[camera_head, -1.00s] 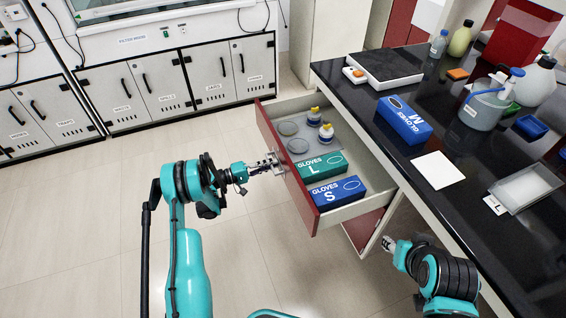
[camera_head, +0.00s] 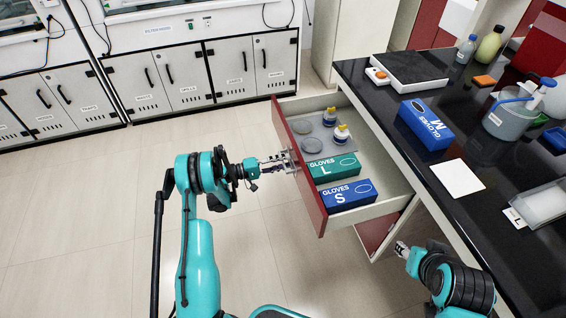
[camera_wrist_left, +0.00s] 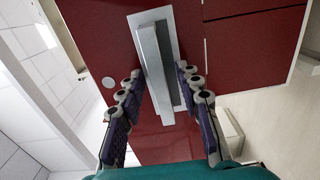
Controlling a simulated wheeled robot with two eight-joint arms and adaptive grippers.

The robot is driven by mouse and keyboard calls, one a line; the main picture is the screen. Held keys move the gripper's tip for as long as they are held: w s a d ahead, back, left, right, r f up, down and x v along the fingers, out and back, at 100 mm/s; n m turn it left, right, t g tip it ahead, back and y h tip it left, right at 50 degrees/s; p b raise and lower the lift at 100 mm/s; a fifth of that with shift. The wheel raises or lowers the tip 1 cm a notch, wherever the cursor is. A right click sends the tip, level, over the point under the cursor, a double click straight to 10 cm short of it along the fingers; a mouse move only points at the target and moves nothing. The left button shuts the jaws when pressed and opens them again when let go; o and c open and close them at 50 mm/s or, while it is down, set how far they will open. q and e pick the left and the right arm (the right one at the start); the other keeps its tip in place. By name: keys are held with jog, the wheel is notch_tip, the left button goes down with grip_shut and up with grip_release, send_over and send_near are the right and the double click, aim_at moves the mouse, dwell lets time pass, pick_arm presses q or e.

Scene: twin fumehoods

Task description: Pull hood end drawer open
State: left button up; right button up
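The hood end drawer (camera_head: 302,174) has a red front and stands well out from under the black bench, with its inside in plain view. In the left wrist view its red front (camera_wrist_left: 95,20) fills much of the picture, with a grey bar handle (camera_wrist_left: 155,65) on a pale plate.
The black bench (camera_head: 395,110) carries another glove box (camera_head: 426,124) and containers. Floor (camera_head: 120,200) left of the drawer is clear.

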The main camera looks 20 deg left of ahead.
pick_arm(q)
jog(key=v, duration=1.2)
jog(key=shift+w, duration=0.1)
jog(key=w+d+r+g+y, duration=0.2)
jog(key=w+d+r+y, duration=0.15)
jog(key=d+r, duration=0.5)
jog(key=s+d+r+m+g+y, duration=0.25)
jog(key=s+d+r, duration=0.2)
jog(key=r, duration=0.45)
jog(key=s+d+r+m+y, duration=0.1)
jog(key=s+y, duration=0.2)
jog(key=s, duration=0.5)
jog(key=s+d+r+m+y, duration=0.2)
jog(key=s, duration=0.6)
jog(key=s+d+r+m+t+y, duration=0.1)
jog(key=s+y, duration=0.2)
jog(key=s, duration=0.5)
jog(key=shift+s+d+r+m+y, duration=0.15)
jog(key=shift+d+m+y, duration=0.05)
jog(key=shift+m+y, duration=0.15)
